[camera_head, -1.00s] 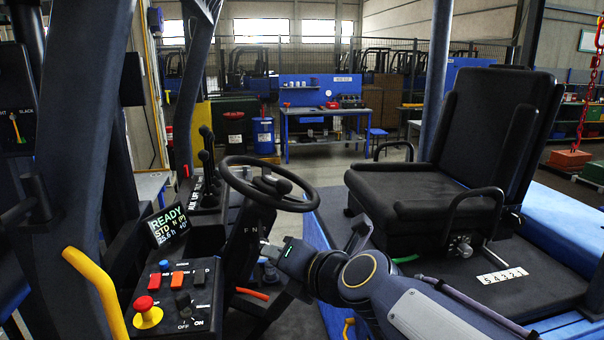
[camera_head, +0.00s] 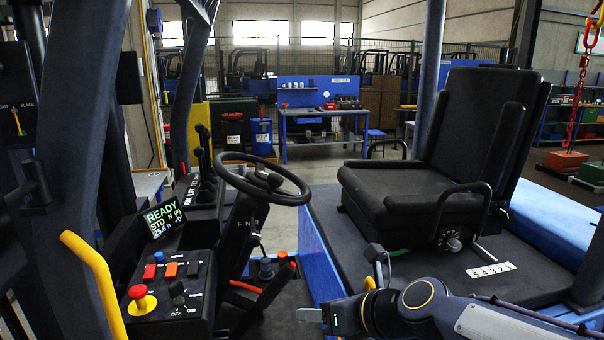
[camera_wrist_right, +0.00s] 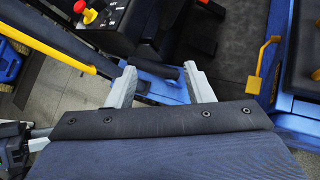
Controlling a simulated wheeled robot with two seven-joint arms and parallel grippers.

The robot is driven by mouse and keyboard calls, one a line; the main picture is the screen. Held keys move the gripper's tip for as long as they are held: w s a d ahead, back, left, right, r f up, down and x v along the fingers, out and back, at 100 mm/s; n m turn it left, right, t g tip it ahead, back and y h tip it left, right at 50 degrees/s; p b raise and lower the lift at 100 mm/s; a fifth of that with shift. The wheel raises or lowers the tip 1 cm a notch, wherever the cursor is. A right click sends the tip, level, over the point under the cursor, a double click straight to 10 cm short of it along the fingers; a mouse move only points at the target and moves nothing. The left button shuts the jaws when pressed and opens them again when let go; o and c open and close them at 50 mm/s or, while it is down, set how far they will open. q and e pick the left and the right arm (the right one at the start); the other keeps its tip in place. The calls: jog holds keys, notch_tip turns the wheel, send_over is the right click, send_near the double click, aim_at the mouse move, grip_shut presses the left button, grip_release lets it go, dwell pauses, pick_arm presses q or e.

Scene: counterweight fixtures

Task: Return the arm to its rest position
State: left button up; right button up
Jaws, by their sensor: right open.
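My right arm (camera_head: 420,305) reaches in from the lower right of the head view. Its gripper (camera_head: 312,315) is near the bottom middle, beside the cab floor and apart from the control panel (camera_head: 172,285). In the right wrist view the two pale fingers of the gripper (camera_wrist_right: 160,78) stand wide apart with nothing between them. My left gripper is not in view.
The steering wheel (camera_head: 263,178) and black seat (camera_head: 425,195) stand beyond the gripper. A yellow handrail (camera_head: 100,280) and a red stop button (camera_head: 137,292) are at left. A display (camera_head: 165,219) reads READY. A blue workbench (camera_head: 320,112) stands behind.

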jog(key=s+d+f+n+h+b, duration=0.1)
jog(key=s+d+f+n, duration=0.3)
jog(key=s+n, duration=0.3)
jog(key=s+d+f+n+g+h+b, duration=0.1)
jog(key=s+d+f+n+h, duration=0.1)
jog(key=s+d+f+n, duration=0.2)
jog(key=s+d+f+n+g+h+b, duration=0.1)
jog(key=s+d+f+n, duration=0.3)
jog(key=s+d+n, duration=0.5)
jog(key=s+n, duration=0.1)
jog(key=n, duration=0.8)
jog(key=shift+s+f+h, duration=0.25)
jog(key=shift+s+h, duration=0.05)
jog(key=shift+s, duration=0.1)
